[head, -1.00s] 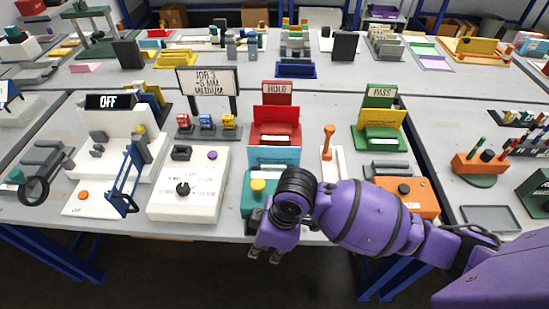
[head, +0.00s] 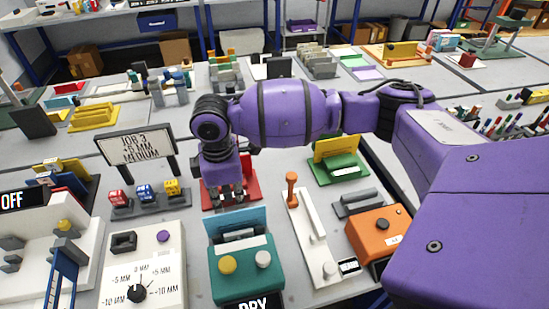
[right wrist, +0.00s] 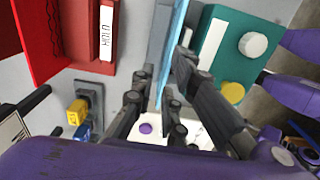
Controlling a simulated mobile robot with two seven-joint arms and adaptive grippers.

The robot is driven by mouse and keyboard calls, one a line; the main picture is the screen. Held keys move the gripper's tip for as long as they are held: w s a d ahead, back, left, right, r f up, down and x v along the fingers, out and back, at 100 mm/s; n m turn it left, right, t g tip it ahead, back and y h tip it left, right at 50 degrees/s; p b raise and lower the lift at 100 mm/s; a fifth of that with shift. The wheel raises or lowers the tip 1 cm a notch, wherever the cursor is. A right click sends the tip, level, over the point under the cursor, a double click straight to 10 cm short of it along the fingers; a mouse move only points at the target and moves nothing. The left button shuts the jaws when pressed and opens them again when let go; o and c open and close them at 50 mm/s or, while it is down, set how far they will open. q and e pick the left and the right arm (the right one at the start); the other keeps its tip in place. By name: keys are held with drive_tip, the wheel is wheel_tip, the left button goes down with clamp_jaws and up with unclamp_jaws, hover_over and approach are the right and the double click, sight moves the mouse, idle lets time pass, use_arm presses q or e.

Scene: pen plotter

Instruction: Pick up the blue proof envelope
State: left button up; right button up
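The light blue envelope (head: 238,222) stands upright in the slot behind the teal drying unit (head: 242,279). My right gripper (head: 229,197) points down at its far upper edge, in front of the red HOLD stand. In the right wrist view the envelope (right wrist: 176,45) runs as a thin blue sheet between the two fingers of my right gripper (right wrist: 166,68). The fingers are apart, one on each side; contact with the sheet cannot be told. My left gripper is not in view.
The red HOLD stand (head: 245,199) is close behind the gripper. The white dial box (head: 158,262) stands left, and a white base with an orange-topped lever (head: 292,190) stands right. The orange box (head: 380,232) and green PASS stand (head: 342,167) are farther right.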

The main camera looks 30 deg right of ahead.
sight(235, 216)
drive_tip(key=f, duration=0.1)
drive_tip(key=s+f, duration=0.1)
drive_tip(key=f, duration=0.1)
drive_tip(key=shift+s, duration=0.2)
drive_tip(key=f, duration=0.4)
drive_tip(key=shift+d+f, duration=0.1)
drive_tip(key=shift+d, duration=0.15)
drive_tip(key=shift+w, duration=0.1)
clamp_jaws()
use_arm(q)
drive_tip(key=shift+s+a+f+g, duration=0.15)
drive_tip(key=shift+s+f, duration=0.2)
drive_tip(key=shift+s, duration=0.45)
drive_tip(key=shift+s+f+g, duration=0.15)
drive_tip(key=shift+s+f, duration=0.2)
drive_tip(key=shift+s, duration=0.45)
